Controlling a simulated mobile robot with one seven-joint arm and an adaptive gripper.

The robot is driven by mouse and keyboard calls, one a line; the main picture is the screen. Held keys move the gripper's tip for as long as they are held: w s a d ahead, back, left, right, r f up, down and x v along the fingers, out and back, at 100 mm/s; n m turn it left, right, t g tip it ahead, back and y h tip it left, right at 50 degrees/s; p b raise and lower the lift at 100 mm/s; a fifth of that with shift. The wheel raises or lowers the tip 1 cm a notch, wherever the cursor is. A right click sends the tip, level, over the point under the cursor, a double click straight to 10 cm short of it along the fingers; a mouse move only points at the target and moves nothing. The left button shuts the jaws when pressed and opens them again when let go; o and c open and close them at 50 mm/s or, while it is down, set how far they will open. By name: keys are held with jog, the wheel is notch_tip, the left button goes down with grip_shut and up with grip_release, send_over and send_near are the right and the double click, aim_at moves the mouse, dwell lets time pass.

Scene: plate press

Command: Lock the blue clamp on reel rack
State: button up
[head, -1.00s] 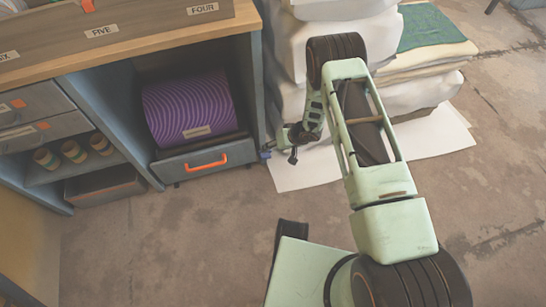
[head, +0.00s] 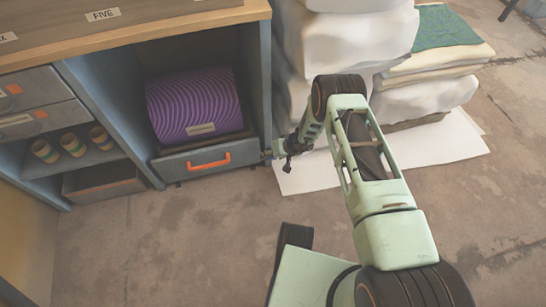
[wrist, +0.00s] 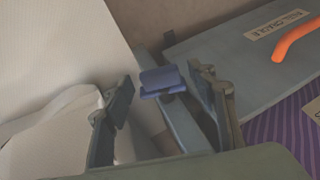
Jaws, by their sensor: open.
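The blue clamp (wrist: 160,82) is a small blue-violet piece on the narrow grey-blue edge of the rack, beside the labelled drawer front. In the wrist view it lies between the two dark fingers of my open gripper (wrist: 161,88), with visible gaps on both sides. In the head view my gripper (head: 283,153) is at the lower right corner of the rack (head: 262,85), and the clamp there is too small to make out clearly. The rack holds a purple patterned reel (head: 197,104) above a grey drawer front (head: 188,163) with an orange handle (head: 209,160).
White wrapped stacks (head: 345,45) stand close right of the rack, on white sheets (head: 440,150). A green cloth (head: 445,27) tops a pile behind. Cardboard tubes (head: 73,143) lie on a shelf at the left. The concrete floor (head: 150,240) in front is clear.

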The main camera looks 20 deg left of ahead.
jog(key=c, duration=1.2)
jog(key=shift+o, duration=0.2)
jog(key=shift+d, duration=0.1)
jog(key=shift+w+d+f+m+g+y, duration=0.15)
jog(key=shift+g+y, duration=0.2)
jog(key=shift+y, duration=0.3)
jog(key=shift+w+d+m+g+y, duration=0.15)
jog(key=shift+g+y, duration=0.2)
jog(key=shift+y, duration=0.3)
jog(key=shift+d+f+m+g+y, duration=0.15)
jog(key=shift+m+g+y, duration=0.35)
jog(key=shift+y, duration=0.8)
jog(key=shift+g+y, duration=0.3)
jog(key=shift+y, duration=0.2)
jog(key=o, duration=1.2)
jog(key=shift+c, duration=0.2)
